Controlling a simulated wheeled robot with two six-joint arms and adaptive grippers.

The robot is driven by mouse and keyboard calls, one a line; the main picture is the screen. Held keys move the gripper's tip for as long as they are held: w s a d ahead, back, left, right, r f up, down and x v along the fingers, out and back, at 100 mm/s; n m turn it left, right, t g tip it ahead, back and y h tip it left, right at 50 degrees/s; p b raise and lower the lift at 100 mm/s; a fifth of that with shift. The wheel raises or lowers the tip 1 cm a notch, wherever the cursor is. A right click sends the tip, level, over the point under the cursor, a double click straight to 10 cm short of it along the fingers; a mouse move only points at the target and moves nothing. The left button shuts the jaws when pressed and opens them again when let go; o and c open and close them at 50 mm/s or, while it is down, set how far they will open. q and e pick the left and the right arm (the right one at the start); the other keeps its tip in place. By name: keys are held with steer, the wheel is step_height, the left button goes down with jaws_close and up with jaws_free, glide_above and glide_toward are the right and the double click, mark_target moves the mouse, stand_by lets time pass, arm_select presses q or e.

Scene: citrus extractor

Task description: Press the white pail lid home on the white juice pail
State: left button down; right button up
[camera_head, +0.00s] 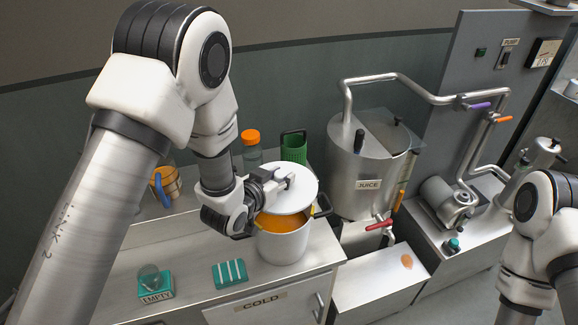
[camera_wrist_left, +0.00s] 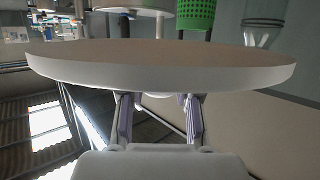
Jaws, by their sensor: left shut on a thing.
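The white juice pail (camera_head: 283,249) stands upright on the steel counter, with orange juice showing inside it. The round white pail lid (camera_head: 300,196) is above the pail's back part, apart from full cover, so juice shows along the front. My left gripper (camera_head: 284,183) is shut on the lid's knob on top. In the left wrist view the lid (camera_wrist_left: 160,78) spans the picture as a wide disc edge, with the two fingers (camera_wrist_left: 158,118) at it. The pail is hidden there. My right arm shows at the right edge, but its gripper is out of the picture.
The steel juice tank (camera_head: 368,165) with a red-handled valve (camera_head: 377,224) is to the right.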

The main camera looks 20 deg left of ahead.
mark_target(280, 193)
arm_select(q)
steer(key=shift+s+r, duration=0.35)
steer(key=shift+s, duration=0.45)
steer(key=f+b, duration=0.2)
steer(key=f, duration=0.1)
steer(key=shift+w+f+b, duration=0.2)
steer(key=shift+w+b, duration=0.15)
steer(key=shift+w, duration=0.05)
steer(key=shift+s+f+b, duration=0.15)
steer(key=shift+f+b, duration=0.45)
steer(key=shift+f, duration=0.25)
arm_select(e)
steer(key=f, duration=0.4)
steer(key=shift+s, duration=0.35)
steer(key=shift+r, duration=0.1)
arm_select(q)
steer(key=shift+f+b, duration=0.6)
steer(key=shift+b, duration=0.1)
arm_select(e)
steer(key=shift+f, duration=0.65)
